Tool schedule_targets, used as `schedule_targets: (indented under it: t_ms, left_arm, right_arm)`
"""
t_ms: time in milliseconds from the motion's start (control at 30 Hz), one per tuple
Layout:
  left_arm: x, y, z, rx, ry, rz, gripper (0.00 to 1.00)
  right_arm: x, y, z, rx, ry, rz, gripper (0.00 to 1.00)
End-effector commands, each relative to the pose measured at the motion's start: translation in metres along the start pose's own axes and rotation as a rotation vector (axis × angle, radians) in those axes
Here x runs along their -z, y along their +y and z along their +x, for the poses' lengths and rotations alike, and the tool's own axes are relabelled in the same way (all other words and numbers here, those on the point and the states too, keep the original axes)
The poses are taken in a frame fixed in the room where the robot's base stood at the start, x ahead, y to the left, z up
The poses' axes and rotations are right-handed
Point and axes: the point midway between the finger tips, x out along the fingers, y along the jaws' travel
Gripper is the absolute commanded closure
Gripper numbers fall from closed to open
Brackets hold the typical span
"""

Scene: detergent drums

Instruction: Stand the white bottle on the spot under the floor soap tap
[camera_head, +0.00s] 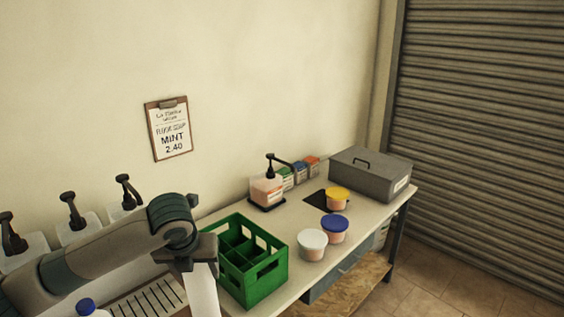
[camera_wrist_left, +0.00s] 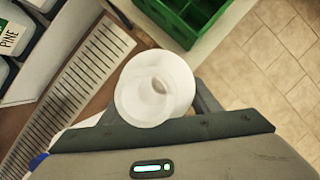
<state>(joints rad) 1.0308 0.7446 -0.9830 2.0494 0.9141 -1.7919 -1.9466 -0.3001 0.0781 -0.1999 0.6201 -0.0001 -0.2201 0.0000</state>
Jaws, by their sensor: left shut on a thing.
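My left gripper (camera_head: 200,262) is shut on the white bottle (camera_head: 203,292), which hangs below it just left of the green crate. In the left wrist view the bottle (camera_wrist_left: 155,85) shows from above, with a round open mouth, between the fingers (camera_wrist_left: 155,110). Three drums with black pump taps (camera_head: 72,212) stand along the wall at left. A slatted drip grate (camera_head: 150,303) lies in front of them. Which tap is the floor soap one cannot be told; a drum label in the wrist view reads PINE (camera_wrist_left: 12,38). My right gripper is out of view.
A green divided crate (camera_head: 250,290) stands right of the bottle. Tubs with white (camera_head: 312,240), blue (camera_head: 335,226) and yellow lids, a pump container (camera_head: 267,190) and a grey box (camera_head: 370,172) are further right. A blue-capped bottle (camera_head: 86,306) is at lower left.

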Motion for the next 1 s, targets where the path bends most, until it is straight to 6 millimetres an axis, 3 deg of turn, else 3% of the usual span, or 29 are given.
schedule_targets:
  t_ms: [367,1000]
  left_arm:
    - [0.017,-0.009,0.0,-0.098,-0.002,-0.235,0.76]
    - [0.061,-0.019,-0.005,-0.394,-0.003,-0.947,0.76]
  right_arm:
    - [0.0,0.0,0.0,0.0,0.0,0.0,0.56]
    - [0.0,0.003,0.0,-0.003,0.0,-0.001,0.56]
